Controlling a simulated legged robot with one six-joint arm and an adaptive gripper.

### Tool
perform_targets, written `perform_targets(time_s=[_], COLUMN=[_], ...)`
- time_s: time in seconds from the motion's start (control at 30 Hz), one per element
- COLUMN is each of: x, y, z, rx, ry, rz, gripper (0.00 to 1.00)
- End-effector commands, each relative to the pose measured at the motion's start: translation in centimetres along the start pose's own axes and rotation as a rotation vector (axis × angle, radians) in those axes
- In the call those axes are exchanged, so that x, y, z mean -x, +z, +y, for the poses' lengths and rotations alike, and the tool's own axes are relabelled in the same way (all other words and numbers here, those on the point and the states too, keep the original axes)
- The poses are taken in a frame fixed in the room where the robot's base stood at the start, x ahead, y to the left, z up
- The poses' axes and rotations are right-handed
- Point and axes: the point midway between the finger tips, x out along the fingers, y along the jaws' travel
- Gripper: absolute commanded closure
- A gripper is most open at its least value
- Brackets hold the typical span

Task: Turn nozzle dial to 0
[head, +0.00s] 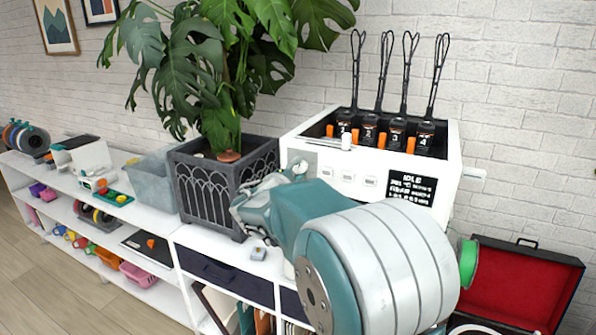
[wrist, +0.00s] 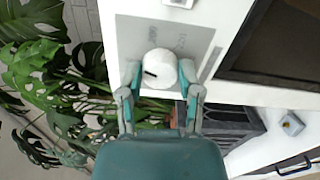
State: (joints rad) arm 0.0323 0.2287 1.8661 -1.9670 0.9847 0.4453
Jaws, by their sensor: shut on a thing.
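The nozzle dial (wrist: 160,66) is a round white knob on a grey plate (wrist: 126,28) on the white machine's front. A short black mark shows on the dial's left part in the wrist view. In the head view the white machine (head: 450,165) has a black screen reading IDLE (head: 411,187). There my arm covers part of its front, and I cannot make out the dial clearly.
A large plant in a dark planter (head: 205,190) stands close left of my gripper. A small grey object (head: 258,254) lies on the white shelf in front. An open red-lined case (head: 520,285) is at right. A green spool (head: 468,262) shows beside my arm.

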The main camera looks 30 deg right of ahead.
Motion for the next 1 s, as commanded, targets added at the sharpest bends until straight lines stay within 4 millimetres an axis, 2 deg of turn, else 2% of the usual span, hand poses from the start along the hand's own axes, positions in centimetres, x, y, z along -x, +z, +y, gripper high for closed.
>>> perform_targets(time_s=[0.2,0.43,1.0], x=[0.06,0.06,0.07], y=[-0.3,-0.32,-0.33], z=[-0.05,-0.09,-0.24], rx=[0.165,0.28,0.343], ry=[-0.001,-0.001,-0.004], rz=[0.009,0.009,0.009], gripper=[1.0,1.0,1.0])
